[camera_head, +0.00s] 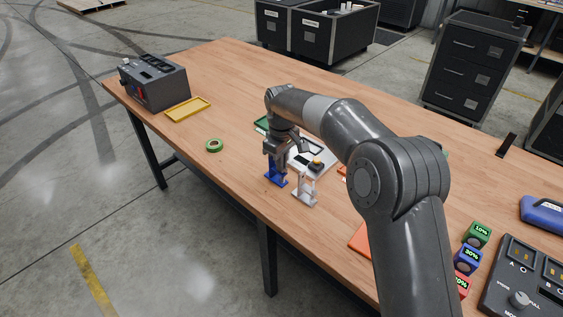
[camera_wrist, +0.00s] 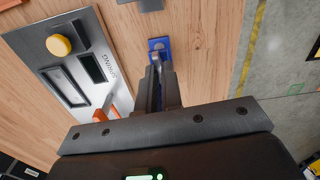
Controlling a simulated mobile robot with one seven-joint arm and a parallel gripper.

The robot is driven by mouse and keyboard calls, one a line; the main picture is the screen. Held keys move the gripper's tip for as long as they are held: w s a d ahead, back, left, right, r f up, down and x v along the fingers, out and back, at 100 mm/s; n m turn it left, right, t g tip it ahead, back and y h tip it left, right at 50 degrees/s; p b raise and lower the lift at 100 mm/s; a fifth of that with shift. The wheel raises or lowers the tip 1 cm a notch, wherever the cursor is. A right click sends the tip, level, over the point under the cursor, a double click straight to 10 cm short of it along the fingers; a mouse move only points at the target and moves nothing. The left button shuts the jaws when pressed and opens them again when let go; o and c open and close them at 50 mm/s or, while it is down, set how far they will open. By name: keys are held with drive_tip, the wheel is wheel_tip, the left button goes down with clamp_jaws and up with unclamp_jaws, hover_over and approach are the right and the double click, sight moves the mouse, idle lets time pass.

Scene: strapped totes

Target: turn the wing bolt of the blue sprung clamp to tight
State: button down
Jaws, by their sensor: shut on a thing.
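The blue sprung clamp (camera_head: 276,178) stands on the wooden table near its front edge. Its blue top also shows in the wrist view (camera_wrist: 160,44), just past my fingertips. My gripper (camera_head: 277,153) is over the clamp, pointing down, with its fingers closed together around something at the clamp's top. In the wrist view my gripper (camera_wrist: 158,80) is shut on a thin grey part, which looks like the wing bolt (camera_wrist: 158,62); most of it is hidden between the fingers. How far the bolt is turned cannot be seen.
A silver clamp (camera_head: 306,189) stands close to the right. Behind is a grey panel with a yellow button (camera_wrist: 59,45). A green tape roll (camera_head: 214,145) and yellow tray (camera_head: 187,108) lie left. Coloured cubes (camera_head: 468,260) are at the right. The table's front edge is near.

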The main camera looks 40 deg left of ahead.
drive_tip(key=m, duration=0.6)
drive_tip(key=shift+m, duration=0.3)
drive_tip(key=m, duration=0.5)
drive_tip(key=shift+w+d, duration=0.1)
drive_tip(key=shift+w, duration=0.05)
drive_tip(key=c, duration=1.6)
unclamp_jaws()
drive_tip(key=shift+r, duration=0.1)
wheel_tip(320, 180, up, 11)
drive_tip(key=shift+f, duration=0.2)
